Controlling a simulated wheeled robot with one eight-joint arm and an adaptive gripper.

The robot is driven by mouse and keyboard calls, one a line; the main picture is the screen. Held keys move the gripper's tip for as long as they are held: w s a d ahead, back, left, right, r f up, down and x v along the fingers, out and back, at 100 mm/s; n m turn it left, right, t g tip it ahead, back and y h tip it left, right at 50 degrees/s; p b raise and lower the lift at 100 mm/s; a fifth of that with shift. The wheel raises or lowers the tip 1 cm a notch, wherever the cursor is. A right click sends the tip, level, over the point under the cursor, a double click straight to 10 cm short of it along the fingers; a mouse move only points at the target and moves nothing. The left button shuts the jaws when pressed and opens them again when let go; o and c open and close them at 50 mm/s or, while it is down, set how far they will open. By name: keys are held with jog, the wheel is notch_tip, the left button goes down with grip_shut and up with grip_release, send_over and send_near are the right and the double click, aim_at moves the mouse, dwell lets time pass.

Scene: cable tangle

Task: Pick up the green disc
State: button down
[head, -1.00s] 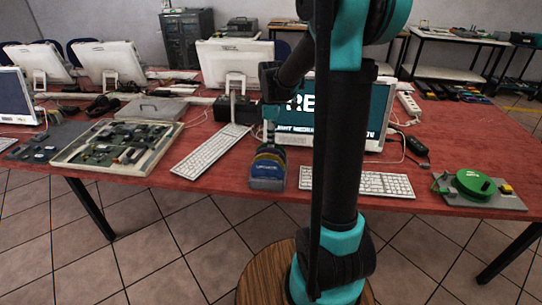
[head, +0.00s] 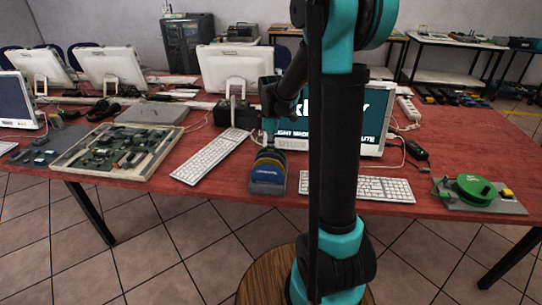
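The green disc (head: 474,188) lies flat on a grey plate (head: 508,206) at the right front of the red table. It has small white markings on top, and a green lever-like piece is at its left. A small yellow block sits on the plate beside the disc. My arm stands upright in the middle of the picture. Its far end, with my gripper (head: 270,108), hangs small and dark in front of the monitor, well left of the disc and apart from it. The fingers cannot be made out, so I cannot tell whether they are open or shut.
A white keyboard (head: 385,188) lies left of the plate, partly behind my arm. A black adapter (head: 416,149) with a cable lies behind it. A holder with coloured discs (head: 268,175) stands at the front edge. Bare red table (head: 475,135) lies behind the plate.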

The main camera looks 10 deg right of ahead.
jog(key=shift+r, duration=0.1)
notch_tip(320, 180, up, 20)
dwell(0.5)
